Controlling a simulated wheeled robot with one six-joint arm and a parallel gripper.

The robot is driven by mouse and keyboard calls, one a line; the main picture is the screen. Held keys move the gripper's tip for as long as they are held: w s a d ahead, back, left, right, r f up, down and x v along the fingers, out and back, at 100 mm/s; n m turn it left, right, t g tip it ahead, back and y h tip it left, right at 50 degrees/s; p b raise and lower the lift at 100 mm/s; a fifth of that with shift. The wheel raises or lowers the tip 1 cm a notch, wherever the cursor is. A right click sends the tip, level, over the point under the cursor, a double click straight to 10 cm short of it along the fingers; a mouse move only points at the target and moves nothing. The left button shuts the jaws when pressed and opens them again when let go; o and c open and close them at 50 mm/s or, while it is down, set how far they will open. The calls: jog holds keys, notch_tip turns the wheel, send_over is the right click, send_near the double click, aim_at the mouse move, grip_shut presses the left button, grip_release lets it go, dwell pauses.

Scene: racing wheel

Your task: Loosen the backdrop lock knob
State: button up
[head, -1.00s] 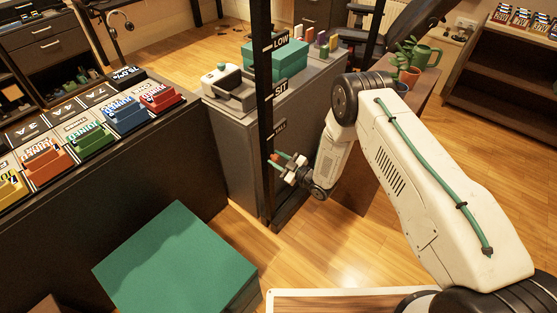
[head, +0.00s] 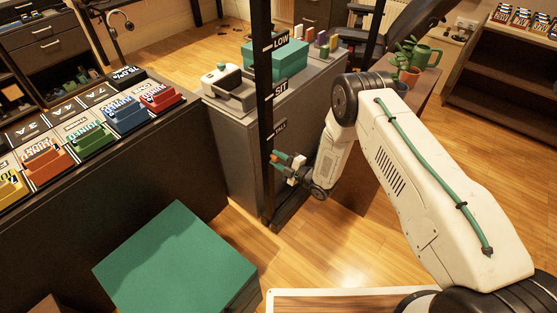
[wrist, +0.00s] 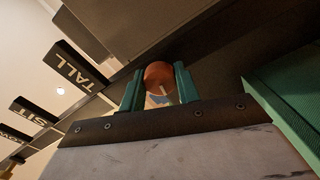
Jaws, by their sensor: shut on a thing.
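The lock knob (wrist: 159,76) is a round orange-red knob with a pale line on its face, seen in the wrist view against the dark post. My gripper (wrist: 158,88) has its two green fingers on either side of the knob, shut on it. In the head view my gripper (head: 281,160) is at the dark upright post (head: 265,110), low down, just below the TALL label (head: 280,131). The knob is mostly hidden there by the fingers. The SIT label (head: 280,88) and LOW label (head: 280,41) are higher on the post.
A grey cabinet (head: 238,165) with a teal box (head: 275,58) stands behind the post. A green block (head: 175,262) is on the floor at front left. A dark counter (head: 130,175) with coloured bins is at left. Wooden floor is open at right.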

dwell(0.3)
jog(key=o, duration=1)
jog(key=v, duration=0.8)
